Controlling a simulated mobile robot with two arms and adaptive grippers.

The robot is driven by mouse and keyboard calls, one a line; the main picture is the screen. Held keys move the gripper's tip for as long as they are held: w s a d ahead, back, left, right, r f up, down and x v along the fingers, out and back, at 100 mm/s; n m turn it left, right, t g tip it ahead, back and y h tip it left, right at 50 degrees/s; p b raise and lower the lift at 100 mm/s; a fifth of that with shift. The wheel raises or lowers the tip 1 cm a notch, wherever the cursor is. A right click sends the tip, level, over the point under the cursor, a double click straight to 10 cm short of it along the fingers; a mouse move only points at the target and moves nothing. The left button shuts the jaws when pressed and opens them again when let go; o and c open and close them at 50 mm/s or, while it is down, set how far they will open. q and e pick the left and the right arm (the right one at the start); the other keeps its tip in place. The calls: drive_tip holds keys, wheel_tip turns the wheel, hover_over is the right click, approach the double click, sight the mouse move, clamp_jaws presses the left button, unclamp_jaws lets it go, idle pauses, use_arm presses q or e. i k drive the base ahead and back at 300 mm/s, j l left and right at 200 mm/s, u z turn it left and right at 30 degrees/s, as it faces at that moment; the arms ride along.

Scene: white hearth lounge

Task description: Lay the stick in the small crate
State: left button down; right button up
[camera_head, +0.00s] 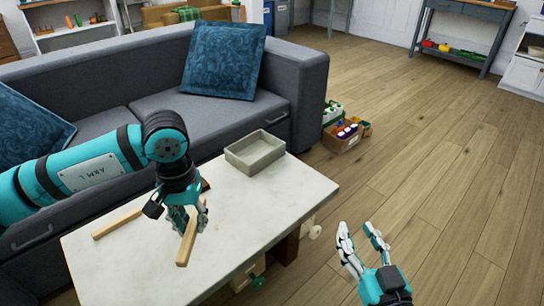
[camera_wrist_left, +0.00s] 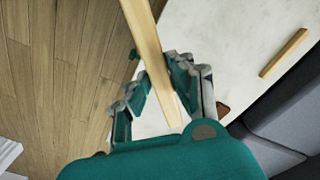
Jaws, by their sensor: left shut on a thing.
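A light wooden stick (camera_head: 187,241) is in my left gripper (camera_head: 187,214), which is shut on it above the white table. The held stick (camera_wrist_left: 146,40) also shows in the left wrist view, between the fingers of the gripper (camera_wrist_left: 158,82). The small grey crate (camera_head: 246,162) stands at the table's far right corner, up and right of the left gripper; its visible inside looks empty. A second wooden stick (camera_head: 117,223) lies on the table, left of the gripper, and in the wrist view (camera_wrist_left: 284,53). My right gripper (camera_head: 358,228) is open and empty, right of the table.
A small brown thing (camera_head: 205,185) is partly hidden behind the gripper. A grey sofa (camera_head: 150,110) with blue cushions borders the table's far side. A box of items (camera_head: 342,141) stands on the floor.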

sight(256, 155)
drive_tip(key=i+l+u, duration=0.1)
drive_tip(key=l, duration=0.25)
drive_tip(key=i+l+u, duration=0.1)
drive_tip(key=i+l, duration=0.2)
drive_tip(key=i+l+u, duration=0.1)
drive_tip(key=l, duration=0.3)
drive_tip(key=i+l+u, duration=0.1)
drive_tip(key=i+l, duration=0.15)
drive_tip(key=i+l+u, duration=0.1)
drive_tip(key=l, duration=0.4)
drive_tip(key=i+l+u, duration=0.1)
drive_tip(key=i, duration=0.35)
drive_tip(key=i+l+u, duration=0.1)
drive_tip(key=i, duration=0.4)
